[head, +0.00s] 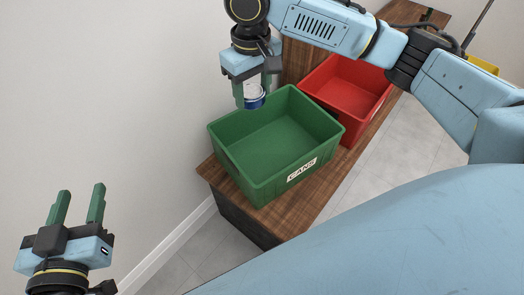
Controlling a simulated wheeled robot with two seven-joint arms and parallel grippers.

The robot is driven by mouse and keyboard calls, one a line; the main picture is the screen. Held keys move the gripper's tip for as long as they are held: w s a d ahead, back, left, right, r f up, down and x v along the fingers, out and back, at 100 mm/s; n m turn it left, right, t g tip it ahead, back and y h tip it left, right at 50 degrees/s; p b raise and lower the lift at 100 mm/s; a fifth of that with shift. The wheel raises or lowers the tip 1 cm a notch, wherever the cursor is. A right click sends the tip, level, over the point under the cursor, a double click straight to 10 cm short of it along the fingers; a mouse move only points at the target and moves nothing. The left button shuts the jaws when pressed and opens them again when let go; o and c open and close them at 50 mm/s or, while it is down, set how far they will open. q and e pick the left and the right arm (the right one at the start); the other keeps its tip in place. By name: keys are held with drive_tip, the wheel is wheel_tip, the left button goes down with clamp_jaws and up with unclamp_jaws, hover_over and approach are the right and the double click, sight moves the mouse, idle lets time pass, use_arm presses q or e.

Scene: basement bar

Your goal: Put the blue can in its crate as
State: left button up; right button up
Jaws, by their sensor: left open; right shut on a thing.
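The blue can (254,97) is held between the green fingers of my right gripper (253,92), above the far left rim of the green crate. Its pale top shows, and part of its side is hidden by a finger. The green crate (265,189) has a label reading "CANS" on its front wall and stands on a wooden bench. Its inside looks empty. My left gripper (77,207) is at the lower left, open and empty, with its fingers pointing up, well away from the crate.
A red crate (350,87) stands behind and right of the green one on the wooden bench (300,219). Something yellow (483,65) is at the upper right. A plain wall is on the left. Tiled floor (385,150) lies to the right.

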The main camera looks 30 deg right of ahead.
drive_tip(key=w+d+f+n, duration=0.35)
drive_tip(key=f+n, duration=0.45)
drive_tip(key=n, duration=1.8)
hover_over(275, 153)
wheel_tip(275, 153, down, 13)
wheel_tip(275, 153, down, 3)
drive_tip(key=shift+a+r+b, duration=0.1)
drive_tip(key=shift+r+b, duration=0.1)
drive_tip(key=shift+b, duration=1)
wheel_tip(275, 153, down, 4)
drive_tip(key=shift+f+b, duration=0.1)
drive_tip(key=shift+b, duration=1.15)
use_arm(q)
drive_tip(key=s+r+t+h, duration=0.3)
drive_tip(key=s+r+t, duration=0.1)
drive_tip(key=r+t, duration=0.6)
drive_tip(key=shift+d+r, duration=0.25)
drive_tip(key=shift+r, duration=0.35)
use_arm(e)
drive_tip(key=shift+f, duration=0.25)
use_arm(q)
drive_tip(key=shift+s, duration=0.1)
use_arm(e)
drive_tip(key=shift+f, duration=0.15)
use_arm(q)
drive_tip(key=shift+s+a+t+b, duration=0.1)
drive_tip(key=shift+s+t+b, duration=0.1)
drive_tip(key=shift+t+b, duration=0.1)
use_arm(e)
drive_tip(key=shift+f, duration=0.5)
